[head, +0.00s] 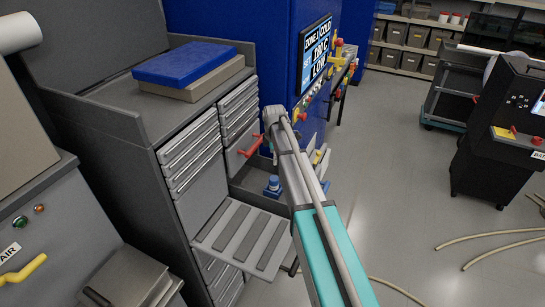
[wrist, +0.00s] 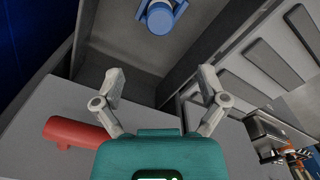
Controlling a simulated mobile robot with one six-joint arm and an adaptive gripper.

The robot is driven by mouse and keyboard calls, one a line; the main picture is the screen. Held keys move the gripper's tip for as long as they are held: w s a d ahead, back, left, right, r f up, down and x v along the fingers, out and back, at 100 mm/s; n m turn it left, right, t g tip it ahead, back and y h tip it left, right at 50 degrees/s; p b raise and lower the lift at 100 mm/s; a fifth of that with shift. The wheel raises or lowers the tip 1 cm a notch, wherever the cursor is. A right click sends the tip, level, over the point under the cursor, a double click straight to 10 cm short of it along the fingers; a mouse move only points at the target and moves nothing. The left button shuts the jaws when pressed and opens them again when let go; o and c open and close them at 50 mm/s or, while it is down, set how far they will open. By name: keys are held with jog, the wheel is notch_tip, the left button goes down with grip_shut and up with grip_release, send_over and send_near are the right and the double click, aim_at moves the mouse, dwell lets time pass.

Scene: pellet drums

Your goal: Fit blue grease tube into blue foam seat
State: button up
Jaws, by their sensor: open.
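A blue cylindrical piece (wrist: 159,19), which looks like the blue grease tube, stands on or in a blue base (wrist: 180,9) inside a grey open drawer at the top of the wrist view. In the head view the blue piece (head: 273,183) shows small in that drawer, beside my arm. I cannot tell whether the base is the blue foam seat or how deep the tube sits. My gripper (wrist: 161,74) is open and empty, its fingers apart, with the blue piece beyond the fingertips. In the head view my arm hides the gripper.
A red handle (wrist: 72,132) is on the drawer front, left of my gripper. A grey ribbed shelf (head: 240,237) juts out below the drawers. A blue slab (head: 187,62) lies on the cabinet top. Open floor (head: 400,200) is to the right.

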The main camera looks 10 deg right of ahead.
jog(key=shift+s, duration=0.1)
jog(key=s+m, duration=1.7)
jog(key=s, duration=1.2)
jog(key=shift+a+m, duration=0.25)
jog(key=shift+m, duration=0.05)
jog(key=shift+f, duration=0.1)
notch_tip(320, 180, down, 8)
jog(key=b, duration=0.8)
jog(key=shift+r, duration=0.2)
